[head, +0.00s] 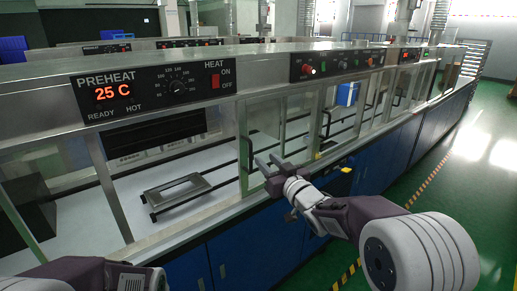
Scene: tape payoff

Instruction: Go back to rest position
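My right gripper (267,160) is in front of the glass front of a long metal machine, beside a door frame with a dark handle. Its two fingers are apart with a gap between them, and I see nothing held. My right arm reaches in from the lower right. Only a part of my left arm shows at the bottom left edge; its gripper is out of the picture. No tape is recognisable in view.
The machine's preheat panel (155,88) reads 25 C. A metal frame (178,190) sits on the white bed inside. Blue cabinets (235,258) form the lower front. Green floor (470,185) with a striped line lies open at right.

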